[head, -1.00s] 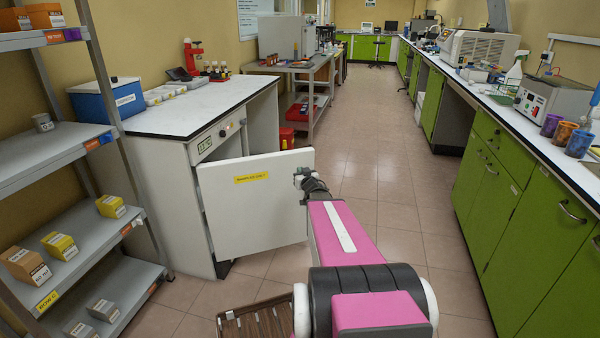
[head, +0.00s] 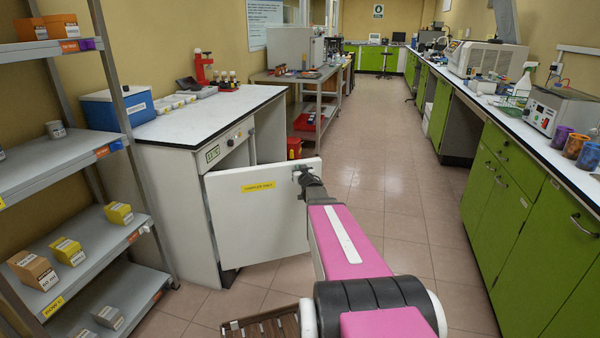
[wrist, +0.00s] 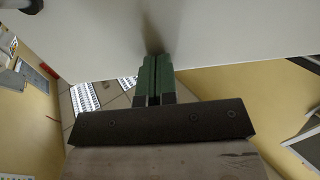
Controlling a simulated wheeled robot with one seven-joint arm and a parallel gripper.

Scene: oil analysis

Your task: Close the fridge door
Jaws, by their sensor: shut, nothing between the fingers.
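The fridge door (head: 255,213) is a white panel with a yellow label, standing ajar in front of the under-counter fridge (head: 217,148). My gripper (head: 300,171) is at the upper right part of the door, near its free edge. In the wrist view the gripper fingers (wrist: 155,80) are shut together with nothing between them. Their tips are at the white door surface (wrist: 210,35), very close or touching; I cannot tell which. A soft shadow of the fingers falls on the door.
A grey shelf rack (head: 75,190) with small boxes stands at the left. Green cabinets (head: 530,195) line the right side. A slatted brown crate (head: 270,322) lies on the floor in front. The tiled aisle (head: 380,170) between is clear.

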